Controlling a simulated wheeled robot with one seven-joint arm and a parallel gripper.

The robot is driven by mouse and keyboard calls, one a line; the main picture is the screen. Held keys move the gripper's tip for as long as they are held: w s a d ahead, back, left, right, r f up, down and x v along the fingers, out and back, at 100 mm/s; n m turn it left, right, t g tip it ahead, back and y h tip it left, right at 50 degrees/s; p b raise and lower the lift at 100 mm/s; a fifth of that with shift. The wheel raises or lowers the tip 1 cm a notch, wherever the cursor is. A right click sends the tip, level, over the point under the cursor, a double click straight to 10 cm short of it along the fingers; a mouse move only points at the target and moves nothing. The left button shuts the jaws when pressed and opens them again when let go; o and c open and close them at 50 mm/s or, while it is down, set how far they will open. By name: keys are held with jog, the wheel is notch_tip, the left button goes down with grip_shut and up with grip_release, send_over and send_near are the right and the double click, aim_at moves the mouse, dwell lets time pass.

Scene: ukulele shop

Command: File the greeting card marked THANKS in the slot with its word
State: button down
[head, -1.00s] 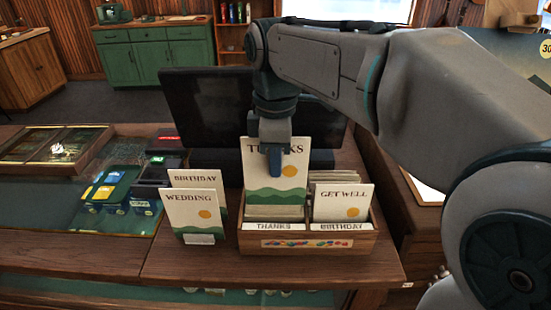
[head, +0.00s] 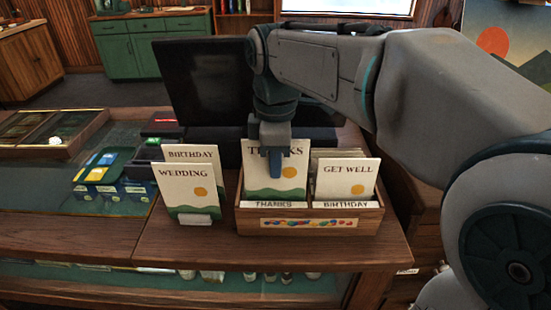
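The THANKS card (head: 289,177) is cream with a green band and an orange sun. It stands upright in the left compartment of the wooden card box (head: 308,223), behind the label THANKS (head: 272,204). My gripper (head: 274,165) is at the card's upper part, in front of its face, and hides the middle of its word. Whether the fingers pinch the card is not clear. The right compartment, labelled BIRTHDAY (head: 345,204), holds a GET WELL card (head: 346,179) in front of others.
A WEDDING card (head: 188,188) and a BIRTHDAY card (head: 192,154) stand in a small holder left of the box. A dark monitor (head: 205,85) is behind. The counter (head: 250,248) in front is clear.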

jog(key=shift+f+b, duration=1.3)
jog(key=shift+f, duration=0.85)
jog(key=c, duration=1.6)
grip_release()
jog(key=shift+o, duration=0.2)
notch_tip(320, 180, up, 14)
jog(key=shift+f+p, duration=0.1)
jog(key=shift+p, duration=0.9)
